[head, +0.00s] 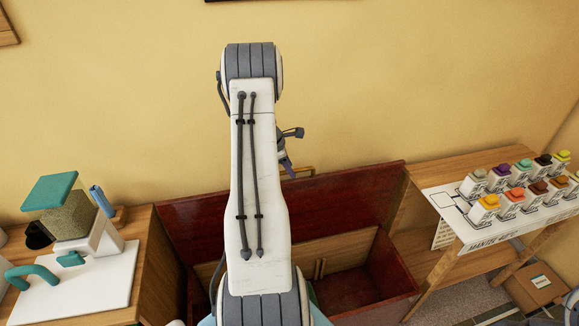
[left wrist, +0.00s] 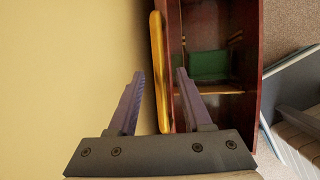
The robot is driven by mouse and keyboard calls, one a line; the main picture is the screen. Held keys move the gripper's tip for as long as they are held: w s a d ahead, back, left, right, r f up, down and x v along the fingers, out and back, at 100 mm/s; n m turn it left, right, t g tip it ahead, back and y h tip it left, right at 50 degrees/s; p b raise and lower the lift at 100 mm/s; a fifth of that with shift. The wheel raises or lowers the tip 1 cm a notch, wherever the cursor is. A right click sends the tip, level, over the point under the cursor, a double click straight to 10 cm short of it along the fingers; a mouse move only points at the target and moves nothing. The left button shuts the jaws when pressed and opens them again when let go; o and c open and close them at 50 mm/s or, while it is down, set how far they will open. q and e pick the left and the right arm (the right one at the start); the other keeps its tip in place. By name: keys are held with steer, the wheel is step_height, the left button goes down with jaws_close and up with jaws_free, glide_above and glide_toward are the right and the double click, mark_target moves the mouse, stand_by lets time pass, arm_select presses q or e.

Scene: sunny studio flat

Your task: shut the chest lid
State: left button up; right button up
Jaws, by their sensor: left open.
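The chest (head: 407,277) is a dark red wooden box below the wall, partly hidden behind my left arm. Its lid (head: 350,195) stands raised at the back, so the chest is open. A yellow handle (head: 305,171) shows at the lid's top edge. My left gripper (head: 296,152) is open and empty near that handle. In the left wrist view, the handle (left wrist: 158,70) appears between the open fingers (left wrist: 158,85); I cannot tell how far beyond the tips it is. My right gripper is not in view.
A green thing (left wrist: 208,65) lies inside the chest. At left, a wooden cabinet (head: 147,270) bears a white and teal device (head: 75,215). At right, a wooden table (head: 450,170) holds several coloured-top blocks (head: 510,185). The yellow wall (head: 400,80) is close behind the lid.

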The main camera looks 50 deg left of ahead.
arm_select(q)
steer(key=shift+f, duration=0.1)
jaws_close()
stand_by(1.4)
